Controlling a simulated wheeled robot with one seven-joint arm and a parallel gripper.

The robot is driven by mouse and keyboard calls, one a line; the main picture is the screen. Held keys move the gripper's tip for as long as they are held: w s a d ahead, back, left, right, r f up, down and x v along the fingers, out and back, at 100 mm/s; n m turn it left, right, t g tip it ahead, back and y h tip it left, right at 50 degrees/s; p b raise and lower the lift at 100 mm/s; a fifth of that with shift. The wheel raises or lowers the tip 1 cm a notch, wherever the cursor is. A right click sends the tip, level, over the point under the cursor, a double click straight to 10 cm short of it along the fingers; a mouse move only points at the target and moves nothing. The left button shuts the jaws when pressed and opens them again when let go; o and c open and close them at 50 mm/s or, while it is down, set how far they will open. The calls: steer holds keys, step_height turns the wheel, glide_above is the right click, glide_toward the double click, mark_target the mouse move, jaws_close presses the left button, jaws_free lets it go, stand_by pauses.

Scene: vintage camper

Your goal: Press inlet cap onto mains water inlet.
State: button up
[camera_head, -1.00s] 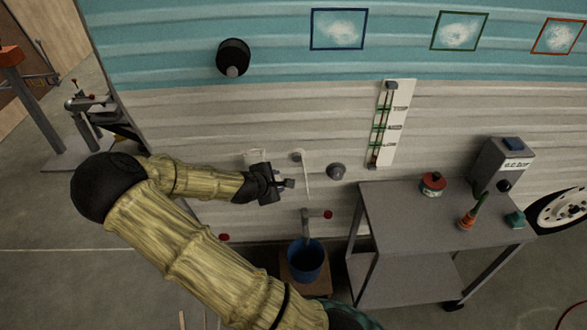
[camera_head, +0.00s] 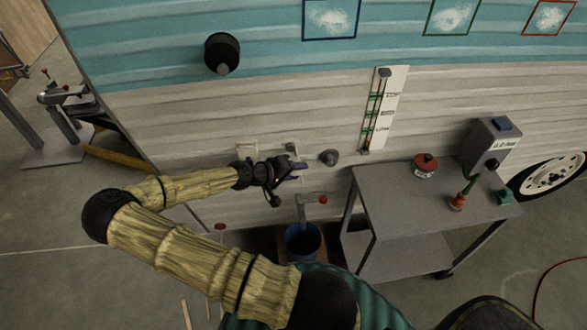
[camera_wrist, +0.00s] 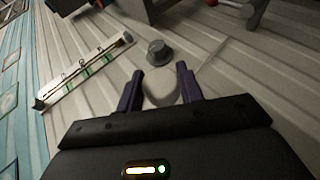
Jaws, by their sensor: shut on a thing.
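My gripper (camera_head: 298,167) reaches the camper's cream side wall from the left. In the wrist view its two purple fingers (camera_wrist: 160,90) are closed on the sides of a pale, rounded piece (camera_wrist: 160,86), which looks like the inlet cap. Its far side and any contact with the wall are hidden. A grey round fitting (camera_head: 328,157) sticks out of the wall just right of the gripper; it also shows in the wrist view (camera_wrist: 158,53), just beyond the pale piece. I cannot tell whether it is the mains water inlet. A small pale fitting (camera_head: 292,147) sits just above the fingers.
A tap (camera_head: 302,208) with a red knob stands below the gripper, over a blue bucket (camera_head: 303,243). A grey cart (camera_head: 400,205) stands to the right with several items. A level gauge (camera_head: 384,110) and a black round fixture (camera_head: 222,54) are on the wall.

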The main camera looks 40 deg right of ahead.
steer(key=shift+w, duration=0.1)
steer(key=w+d, duration=0.1)
steer(key=w+d+b, duration=0.1)
steer(key=w, duration=0.1)
steer(key=w+d, duration=0.1)
steer(key=shift+w+b, duration=0.3)
steer(key=shift+w, duration=0.1)
stand_by(0.3)
steer(key=shift+r+p, duration=0.1)
steer(key=shift+p, duration=0.3)
stand_by(1.8)
steer(key=shift+w+d, duration=0.3)
steer(key=shift+w, duration=0.2)
stand_by(0.5)
steer(key=o, duration=1)
steer(key=shift+o, duration=0.2)
steer(key=shift+a, duration=0.1)
